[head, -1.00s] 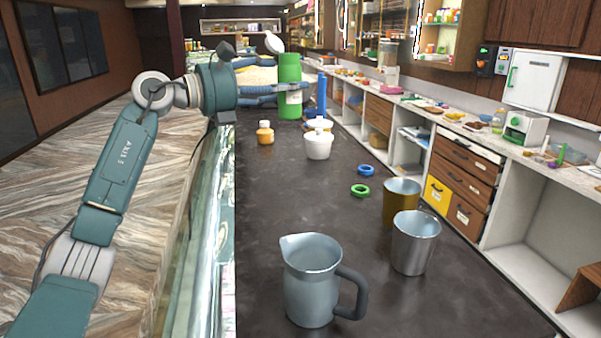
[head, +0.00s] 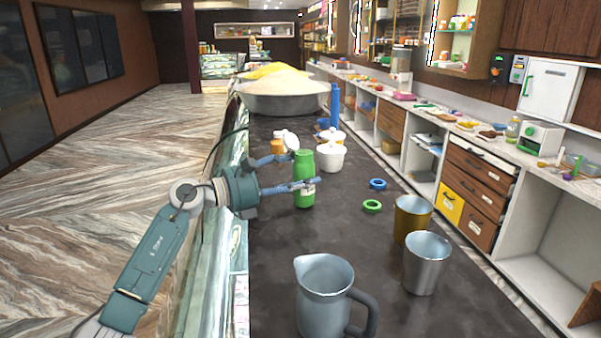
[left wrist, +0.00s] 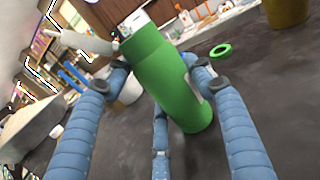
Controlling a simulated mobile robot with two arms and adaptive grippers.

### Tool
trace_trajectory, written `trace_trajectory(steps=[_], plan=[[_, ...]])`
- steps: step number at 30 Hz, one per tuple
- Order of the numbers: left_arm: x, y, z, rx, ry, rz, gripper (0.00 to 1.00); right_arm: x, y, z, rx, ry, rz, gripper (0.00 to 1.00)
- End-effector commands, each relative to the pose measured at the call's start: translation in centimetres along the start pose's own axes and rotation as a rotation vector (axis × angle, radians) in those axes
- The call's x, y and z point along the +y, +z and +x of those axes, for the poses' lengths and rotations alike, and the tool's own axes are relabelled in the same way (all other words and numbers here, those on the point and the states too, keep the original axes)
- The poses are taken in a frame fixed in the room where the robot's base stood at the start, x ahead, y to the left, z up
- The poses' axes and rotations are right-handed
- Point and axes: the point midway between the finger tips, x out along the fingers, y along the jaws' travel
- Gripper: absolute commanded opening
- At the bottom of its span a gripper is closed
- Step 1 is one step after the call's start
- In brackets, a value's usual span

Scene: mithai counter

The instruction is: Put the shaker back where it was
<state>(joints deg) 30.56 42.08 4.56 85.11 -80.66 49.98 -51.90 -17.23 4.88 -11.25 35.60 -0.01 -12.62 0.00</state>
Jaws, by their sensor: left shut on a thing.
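My right gripper is not in view.
A white pot (head: 330,158) is close behind the shaker. A blue ring (head: 378,184) and green ring (head: 372,206) lie to the right. A gold cup (head: 412,222), steel cup (head: 426,265) and jug (head: 323,300) stand nearer.

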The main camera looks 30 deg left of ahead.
Motion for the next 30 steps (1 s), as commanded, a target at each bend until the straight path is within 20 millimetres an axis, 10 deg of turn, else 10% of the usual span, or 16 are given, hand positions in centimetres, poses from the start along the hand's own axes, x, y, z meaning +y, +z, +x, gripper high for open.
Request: trace_trajectory(steps=[11, 12, 14, 30], plan=[[0.0, -0.4, -0.1, -0.003, 0.001, 0.002, 0.20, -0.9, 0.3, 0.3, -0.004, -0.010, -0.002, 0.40], [0.0, -0.4, 0.0, -0.001, 0.000, 0.002, 0.60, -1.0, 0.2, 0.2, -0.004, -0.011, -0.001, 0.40], [0.0, -0.4, 0.0, -0.001, 0.000, 0.002, 0.72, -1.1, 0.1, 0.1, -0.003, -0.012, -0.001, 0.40], [0.1, -0.8, -2.5, 0.002, 0.003, 0.004, 0.73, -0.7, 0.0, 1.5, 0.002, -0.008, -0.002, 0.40]])
